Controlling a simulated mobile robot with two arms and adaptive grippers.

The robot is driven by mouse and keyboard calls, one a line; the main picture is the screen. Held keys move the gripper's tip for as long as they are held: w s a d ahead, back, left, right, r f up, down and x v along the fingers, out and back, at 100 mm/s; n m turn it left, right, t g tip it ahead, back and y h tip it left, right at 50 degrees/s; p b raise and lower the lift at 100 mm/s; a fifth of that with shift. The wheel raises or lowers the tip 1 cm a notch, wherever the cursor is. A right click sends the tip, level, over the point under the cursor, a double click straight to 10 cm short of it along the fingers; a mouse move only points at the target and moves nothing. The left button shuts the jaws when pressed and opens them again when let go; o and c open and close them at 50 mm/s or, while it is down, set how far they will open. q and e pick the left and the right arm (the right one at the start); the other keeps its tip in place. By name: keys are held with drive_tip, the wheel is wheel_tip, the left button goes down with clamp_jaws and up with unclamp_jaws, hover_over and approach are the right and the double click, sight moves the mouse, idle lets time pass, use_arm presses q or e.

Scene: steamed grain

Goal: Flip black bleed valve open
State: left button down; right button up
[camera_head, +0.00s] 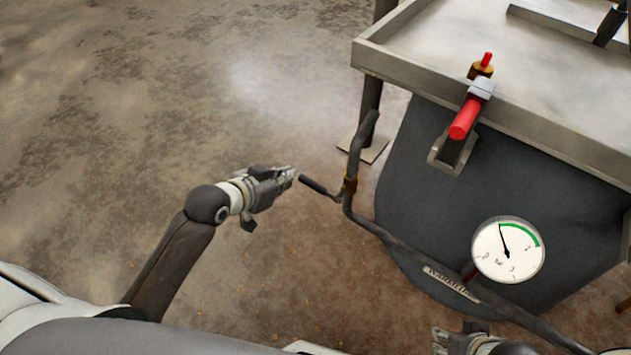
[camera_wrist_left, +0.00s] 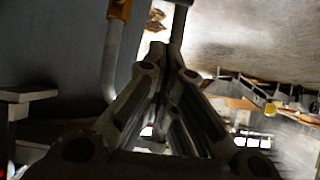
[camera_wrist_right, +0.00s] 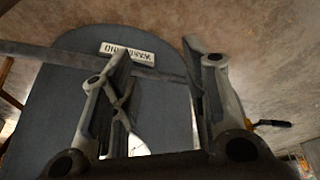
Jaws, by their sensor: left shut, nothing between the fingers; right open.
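The black bleed valve lever (camera_head: 318,187) sticks out to the left from a brass fitting (camera_head: 350,185) on the dark bent pipe (camera_head: 356,147). My left gripper (camera_head: 293,174) is shut and empty, with its tips at the lever's free end; I cannot tell whether they touch. In the left wrist view, the lever (camera_wrist_left: 179,25) rises just beyond the shut fingertips (camera_wrist_left: 157,50), and the fitting (camera_wrist_left: 119,9) is at the upper left. My right gripper (camera_wrist_right: 160,55) is open, over the labelled pipe; only part of it shows at the bottom of the head view.
A round gauge (camera_head: 508,249) stands by the lower pipe, near a white label (camera_head: 452,283). The floor at left is clear.

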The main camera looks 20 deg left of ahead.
use_arm(q)
drive_tip(key=shift+r, duration=0.2)
use_arm(e)
drive_tip(key=shift+s+r, duration=0.1)
drive_tip(key=shift+r, duration=0.05)
use_arm(q)
drive_tip(key=shift+d, duration=0.1)
drive_tip(key=b, duration=0.4)
hover_over(320, 189)
drive_tip(key=a, duration=0.3)
wheel_tip(320, 189, down, 6)
drive_tip(key=shift+w+f+b, duration=0.1)
drive_tip(key=shift+f+b, duration=0.55)
drive_tip(key=shift+f, duration=1.1)
use_arm(e)
drive_tip(key=w+a+r+t+y, duration=0.1)
drive_tip(key=w+a+r+t, duration=0.1)
drive_tip(key=w+r+t, duration=0.2)
drive_tip(key=w+a+r+t+y, duration=0.1)
drive_tip(key=w+a+r+t, duration=0.2)
drive_tip(key=w+t, duration=0.3)
drive_tip(key=shift+w+a+r+n+y, duration=0.3)
drive_tip(key=shift+w+r, duration=0.45)
drive_tip(key=shift+w, duration=1.9)
use_arm(q)
drive_tip(key=shift+w+f, duration=0.1)
drive_tip(key=shift+f, duration=0.05)
